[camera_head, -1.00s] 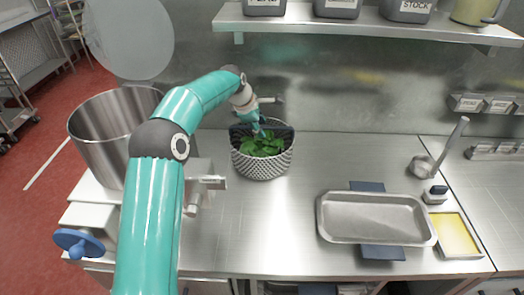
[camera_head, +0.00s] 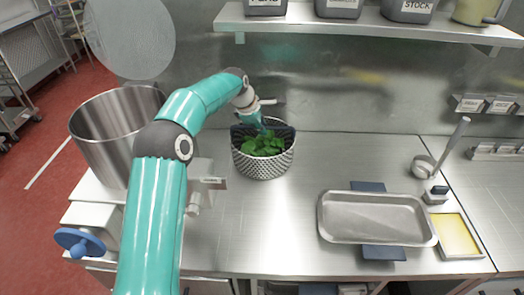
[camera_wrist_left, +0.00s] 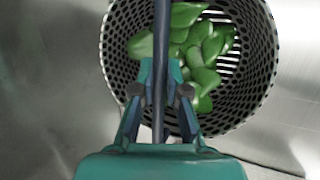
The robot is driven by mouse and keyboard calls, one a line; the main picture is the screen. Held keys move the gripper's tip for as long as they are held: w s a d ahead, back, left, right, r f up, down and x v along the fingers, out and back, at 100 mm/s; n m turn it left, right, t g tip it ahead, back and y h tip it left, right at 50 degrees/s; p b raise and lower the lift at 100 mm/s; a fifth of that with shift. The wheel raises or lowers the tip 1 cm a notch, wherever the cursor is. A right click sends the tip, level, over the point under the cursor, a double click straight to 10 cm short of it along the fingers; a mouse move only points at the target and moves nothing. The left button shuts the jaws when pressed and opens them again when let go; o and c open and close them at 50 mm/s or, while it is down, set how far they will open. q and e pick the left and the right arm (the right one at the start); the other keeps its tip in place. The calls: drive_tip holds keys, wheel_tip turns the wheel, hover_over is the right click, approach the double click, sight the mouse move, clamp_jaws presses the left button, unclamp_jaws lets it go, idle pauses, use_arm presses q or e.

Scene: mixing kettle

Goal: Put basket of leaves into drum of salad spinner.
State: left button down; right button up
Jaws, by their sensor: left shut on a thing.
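The perforated grey metal basket (camera_head: 263,167) holds green leaves (camera_head: 263,144) and stands on the steel counter near the back wall. A dark handle bar crosses over its top; in the left wrist view the bar (camera_wrist_left: 162,30) runs over the leaves and the basket (camera_wrist_left: 255,85). My left gripper (camera_wrist_left: 160,78) is shut on this bar, above the leaves. In the head view the left gripper (camera_head: 262,130) reaches down into the basket's top, its fingertips partly hidden. The open steel drum (camera_head: 100,140) stands at the left on a white housing, partly behind my arm. My right gripper is out of view.
A round translucent lid (camera_head: 132,38) is raised above the drum. A blue handwheel (camera_head: 79,242) is on the housing. A steel tray (camera_head: 375,218), a ladle (camera_head: 445,150) and a yellow-filled tray (camera_head: 455,236) are at the right. The counter between basket and tray is clear. A shelf (camera_head: 360,24) hangs above.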

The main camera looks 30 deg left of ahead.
use_arm(q)
drive_tip(key=shift+r, duration=0.2)
wheel_tip(320, 180, up, 5)
drive_tip(key=p, duration=0.4)
drive_tip(key=shift+p, duration=0.35)
drive_tip(key=shift+f, duration=0.1)
drive_tip(key=shift+w, duration=0.1)
